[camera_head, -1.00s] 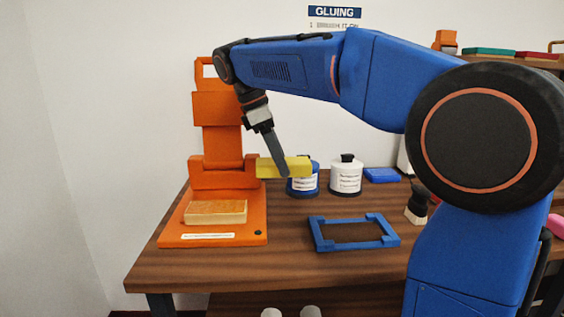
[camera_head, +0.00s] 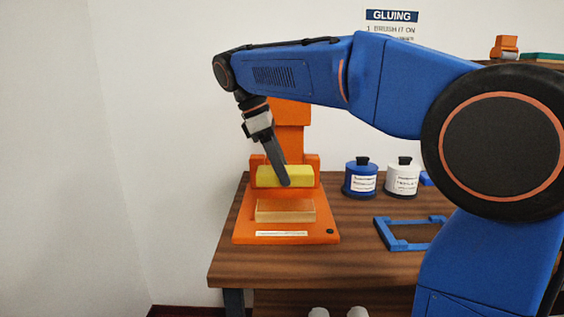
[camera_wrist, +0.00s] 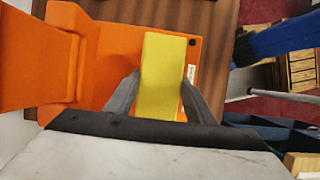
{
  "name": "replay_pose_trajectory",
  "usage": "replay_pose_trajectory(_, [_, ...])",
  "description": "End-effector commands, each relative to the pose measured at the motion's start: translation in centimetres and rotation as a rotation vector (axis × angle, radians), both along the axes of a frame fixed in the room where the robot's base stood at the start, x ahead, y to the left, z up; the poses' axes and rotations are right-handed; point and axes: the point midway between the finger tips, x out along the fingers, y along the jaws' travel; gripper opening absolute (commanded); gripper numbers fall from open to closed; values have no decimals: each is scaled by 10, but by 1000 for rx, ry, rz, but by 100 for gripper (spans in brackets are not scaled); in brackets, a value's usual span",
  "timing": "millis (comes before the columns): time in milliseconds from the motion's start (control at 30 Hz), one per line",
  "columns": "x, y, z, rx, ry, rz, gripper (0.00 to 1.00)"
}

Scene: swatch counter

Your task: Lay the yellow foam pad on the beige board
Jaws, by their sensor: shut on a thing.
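The yellow foam pad (camera_head: 268,177) is a block held between the fingers of my gripper (camera_head: 285,181). In the wrist view the foam pad (camera_wrist: 163,75) sits between both fingers of my gripper (camera_wrist: 158,95). The beige board (camera_head: 285,211) lies on the base of the orange press (camera_head: 243,231). In the head view the pad shows above and behind the board, in front of the press's upright part, with a gap between them in the picture. In the wrist view the board is not seen; the pad appears over the orange base (camera_wrist: 112,65).
A blue jar (camera_head: 360,182) and a white jar (camera_head: 403,181) stand at the back, right of the press. A blue frame (camera_head: 395,246) lies on the wooden counter (camera_head: 300,262). Bare counter lies between press and frame.

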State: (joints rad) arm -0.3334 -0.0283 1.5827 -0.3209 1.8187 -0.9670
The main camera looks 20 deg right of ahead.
Motion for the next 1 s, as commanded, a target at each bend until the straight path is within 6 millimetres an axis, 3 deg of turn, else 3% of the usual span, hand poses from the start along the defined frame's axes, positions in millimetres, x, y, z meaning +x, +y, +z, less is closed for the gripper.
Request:
replay_pose_trajectory(600, [0, 0, -47, -1, 2, 1, 28])
replay_pose_trajectory(1000, [0, 0, -54, 0, 0, 1, 28])
